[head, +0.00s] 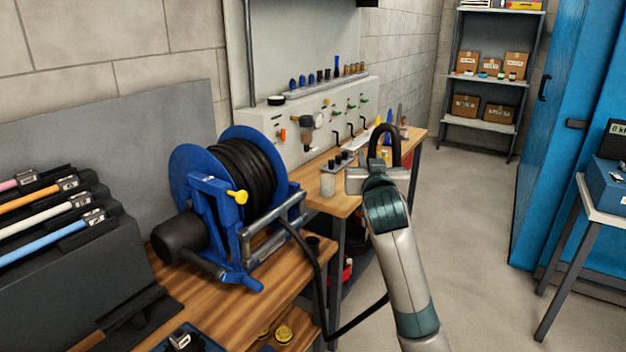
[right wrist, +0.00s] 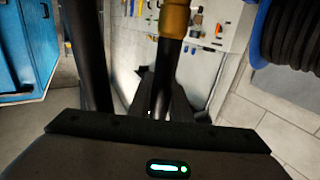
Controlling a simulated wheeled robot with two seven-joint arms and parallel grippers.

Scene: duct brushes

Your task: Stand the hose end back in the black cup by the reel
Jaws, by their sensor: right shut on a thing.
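The black hose (head: 384,137) runs from the reel, hangs down past the bench edge and rises to a loop above my right gripper (head: 370,180). In the right wrist view my right gripper (right wrist: 160,105) is shut on the hose end, a dark tube with a brass-coloured fitting (right wrist: 174,18). Another length of hose (right wrist: 90,60) passes to its left. The blue reel (head: 225,200) stands on the near wooden bench, left of the gripper. A dark round shape that looks like the black cup (head: 318,243) sits at the bench's right edge, partly hidden by the hose. My left gripper is out of view.
A grey rack with coloured rods (head: 45,225) stands left of the reel. A clear jar (head: 327,185) and a dark-topped block stand on the farther bench (head: 345,203). Blue cabinets are at the right. The floor (head: 475,230) between is clear.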

